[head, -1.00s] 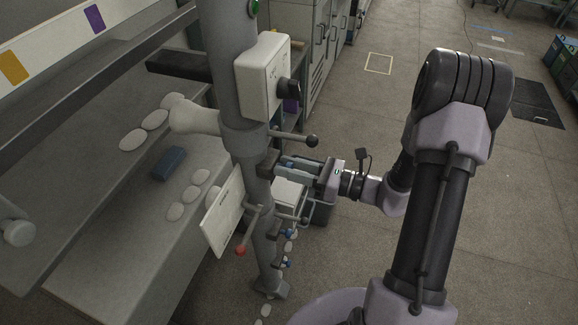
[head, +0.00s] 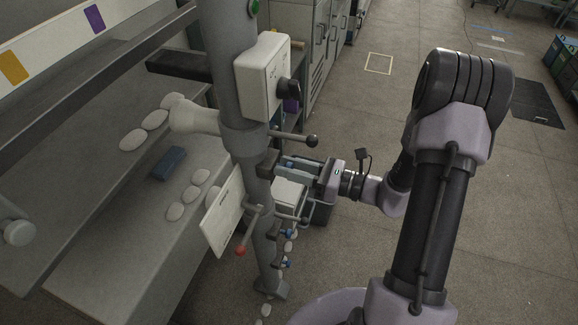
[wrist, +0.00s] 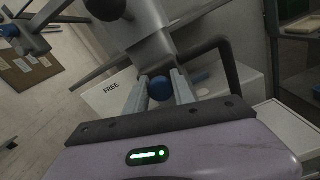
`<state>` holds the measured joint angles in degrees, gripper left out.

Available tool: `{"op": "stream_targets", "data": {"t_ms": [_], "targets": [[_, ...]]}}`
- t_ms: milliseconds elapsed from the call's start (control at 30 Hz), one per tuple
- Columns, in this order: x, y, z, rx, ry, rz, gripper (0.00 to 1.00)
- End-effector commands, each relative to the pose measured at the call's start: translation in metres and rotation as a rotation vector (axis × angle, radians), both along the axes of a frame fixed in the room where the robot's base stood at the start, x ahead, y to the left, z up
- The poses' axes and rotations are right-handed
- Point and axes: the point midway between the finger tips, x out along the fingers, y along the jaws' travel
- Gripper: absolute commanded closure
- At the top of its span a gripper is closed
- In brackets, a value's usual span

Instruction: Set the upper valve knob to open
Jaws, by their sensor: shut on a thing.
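My gripper (head: 285,167) reaches left to the grey upright post (head: 258,195), its fingers level with the post's middle. In the wrist view the two fingers (wrist: 160,90) are closed around a small blue round knob (wrist: 160,88), which sits between their tips. In the head view I cannot make out this knob at the fingertips. Lower on the post, small blue valve knobs (head: 287,264) show below my gripper. I cannot tell the valve's setting from these frames.
A lever with a dark ball (head: 312,141) sticks out just above my gripper. A grey switch box (head: 262,80) with a black knob is higher on the post. A red-tipped lever (head: 241,250) is lower left. Floor to the right is open.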

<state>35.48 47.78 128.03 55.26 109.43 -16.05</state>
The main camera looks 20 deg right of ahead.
Motion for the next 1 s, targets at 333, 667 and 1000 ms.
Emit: {"op": "stream_targets", "data": {"t_ms": [333,667,1000], "targets": [[-0.001,-0.003,0.000,0.000,0.000,-0.001,1.00],[-0.025,-0.036,0.000,0.000,0.000,-0.002,1.00],[-0.026,-0.036,0.000,0.000,0.000,0.000,0.55]]}}
